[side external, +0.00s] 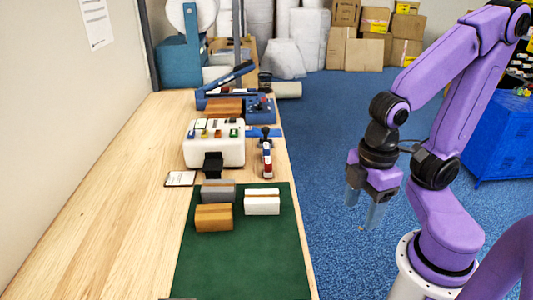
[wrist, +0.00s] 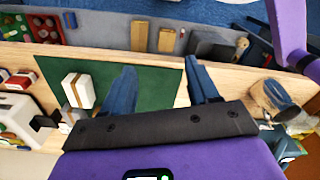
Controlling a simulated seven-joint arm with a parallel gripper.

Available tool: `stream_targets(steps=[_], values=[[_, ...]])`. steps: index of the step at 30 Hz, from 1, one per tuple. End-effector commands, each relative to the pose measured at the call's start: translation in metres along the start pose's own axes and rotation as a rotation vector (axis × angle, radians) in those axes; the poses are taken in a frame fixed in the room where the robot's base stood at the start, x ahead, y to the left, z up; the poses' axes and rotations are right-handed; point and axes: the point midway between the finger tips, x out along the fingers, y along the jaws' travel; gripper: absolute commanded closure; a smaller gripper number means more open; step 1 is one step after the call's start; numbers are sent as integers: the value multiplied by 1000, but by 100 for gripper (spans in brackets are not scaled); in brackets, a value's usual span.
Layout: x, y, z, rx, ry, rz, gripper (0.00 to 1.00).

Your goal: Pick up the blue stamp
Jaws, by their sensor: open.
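I cannot single out a blue stamp for certain. A white box (side external: 214,154) stands on the bench and carries several small coloured pieces on top, too small to tell apart. A flat blue piece with a black knob (side external: 254,133) lies just right of the box, partly hidden. My gripper (side external: 362,205) is open and empty, pointing down, to the right of the bench edge in the side view. In the wrist view its two blue-grey fingers (wrist: 164,88) are wide apart, with nothing between them.
A green mat (side external: 240,262) holds a white block (side external: 262,207), an orange-brown block (side external: 213,218) and a grey block (side external: 218,196). A red and white tool with a black top (side external: 267,160) stands near the bench edge. A blue machine (side external: 240,105) is behind. The bench's left side is clear.

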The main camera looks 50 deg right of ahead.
Motion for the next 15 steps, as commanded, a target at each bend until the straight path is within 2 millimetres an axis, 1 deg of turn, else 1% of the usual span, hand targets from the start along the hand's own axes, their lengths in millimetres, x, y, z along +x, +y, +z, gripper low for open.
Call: stream_targets(steps=[5,8,11,14,15], values=[[0,0,-1,3,0,0,40],[-2,6,-8,37,1,2,40],[-7,19,-25,119,3,7,40],[-14,42,-49,245,8,13,40],[-16,53,-59,301,9,17,40]])
